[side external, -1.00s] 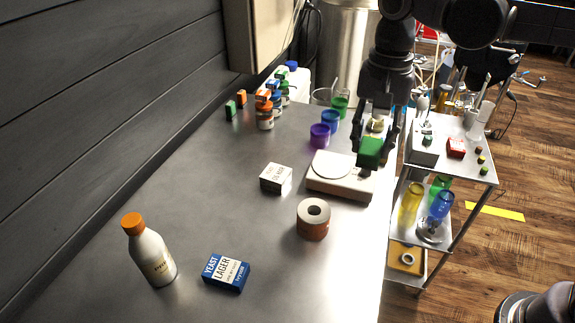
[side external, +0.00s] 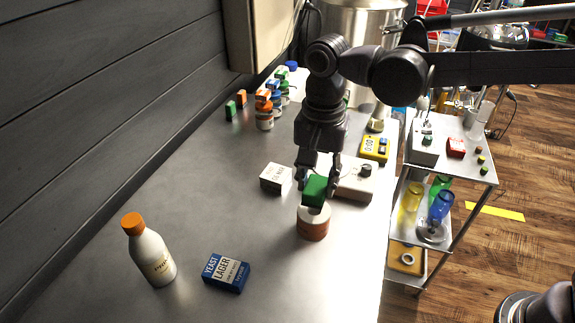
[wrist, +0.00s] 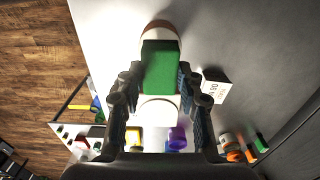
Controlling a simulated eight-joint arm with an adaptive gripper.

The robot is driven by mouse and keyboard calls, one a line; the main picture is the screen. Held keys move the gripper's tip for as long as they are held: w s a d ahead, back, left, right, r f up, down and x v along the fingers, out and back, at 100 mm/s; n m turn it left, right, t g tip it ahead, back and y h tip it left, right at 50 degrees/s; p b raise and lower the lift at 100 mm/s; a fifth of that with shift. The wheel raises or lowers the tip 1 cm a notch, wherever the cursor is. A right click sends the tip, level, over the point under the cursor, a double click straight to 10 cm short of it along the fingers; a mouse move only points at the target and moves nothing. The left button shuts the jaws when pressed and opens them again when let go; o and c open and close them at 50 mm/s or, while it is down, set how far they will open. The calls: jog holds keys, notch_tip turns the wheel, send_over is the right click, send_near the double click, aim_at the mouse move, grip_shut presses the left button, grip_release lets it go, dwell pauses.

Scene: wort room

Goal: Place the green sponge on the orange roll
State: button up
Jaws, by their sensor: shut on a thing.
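The green sponge (side external: 315,191) is a small green block between the fingers of my gripper (side external: 318,185), which is shut on it. The orange roll (side external: 312,228) stands upright on the metal table, with an orange-brown side and a pale top. The sponge is over the far part of the roll's top in the side view; I cannot tell whether they touch. In the wrist view, the sponge (wrist: 160,68) lies between the two fingers (wrist: 158,85), and the rounded end of the roll (wrist: 160,28) shows beyond it. The roll's hole is hidden.
A white box (side external: 275,177) stands left of the roll, and a white scale (side external: 355,180) is behind it. A blue yeast box (side external: 226,272) and an orange-capped bottle (side external: 148,250) are at the front left. Several small bottles stand at the back. The table's middle is clear.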

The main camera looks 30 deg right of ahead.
aim_at(317, 185)
jog(key=shift+f, duration=1.85)
jog(key=o, duration=0.9)
jog(key=shift+f, duration=0.15)
jog(key=shift+o, duration=0.2)
